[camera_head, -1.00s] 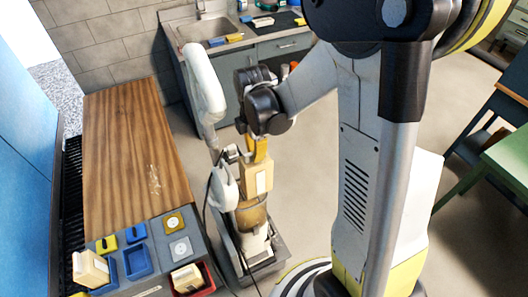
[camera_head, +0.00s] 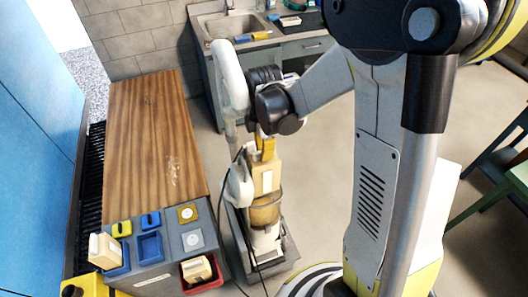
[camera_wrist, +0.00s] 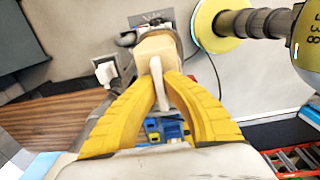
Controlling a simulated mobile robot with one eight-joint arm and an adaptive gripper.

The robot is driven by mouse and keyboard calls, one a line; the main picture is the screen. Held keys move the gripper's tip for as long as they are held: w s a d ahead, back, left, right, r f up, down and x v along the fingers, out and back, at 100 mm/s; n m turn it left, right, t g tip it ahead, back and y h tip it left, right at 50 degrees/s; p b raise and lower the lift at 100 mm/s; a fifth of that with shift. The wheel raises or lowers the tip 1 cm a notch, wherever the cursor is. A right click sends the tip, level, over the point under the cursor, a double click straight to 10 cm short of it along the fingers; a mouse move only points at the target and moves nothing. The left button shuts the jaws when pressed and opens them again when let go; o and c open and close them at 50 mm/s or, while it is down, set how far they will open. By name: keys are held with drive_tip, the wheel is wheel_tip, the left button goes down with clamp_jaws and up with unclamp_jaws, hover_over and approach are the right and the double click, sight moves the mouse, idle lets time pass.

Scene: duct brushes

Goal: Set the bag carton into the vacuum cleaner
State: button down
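The vacuum cleaner (camera_head: 232,72) stands upright on the floor in the head view, with a white handle, a tan round bin (camera_head: 265,211) and a grey base. The bag carton (camera_head: 266,180), beige with a pale label, is upright directly above the tan bin. Whether it touches or sits in the cleaner, I cannot tell. My gripper (camera_head: 264,153) is over the carton's top. In the wrist view my yellow fingers (camera_wrist: 162,88) close on a pale tab of the carton (camera_wrist: 156,46). The carton's lower part is hidden there.
A wooden-topped bench (camera_head: 150,140) stands left of the cleaner. On its near end are a blue tray (camera_head: 150,247), a beige box (camera_head: 104,249) and a red tray (camera_head: 214,284) with another beige box. A sink counter (camera_head: 268,47) is behind. Floor to the right is open.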

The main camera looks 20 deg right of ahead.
drive_tip(key=shift+f, duration=0.1)
wheel_tip(320, 180, down, 18)
drive_tip(key=b, duration=1.6)
drive_tip(key=shift+b, duration=0.3)
drive_tip(key=c, duration=1.5)
unclamp_jaws()
drive_tip(key=shift+c, duration=0.2)
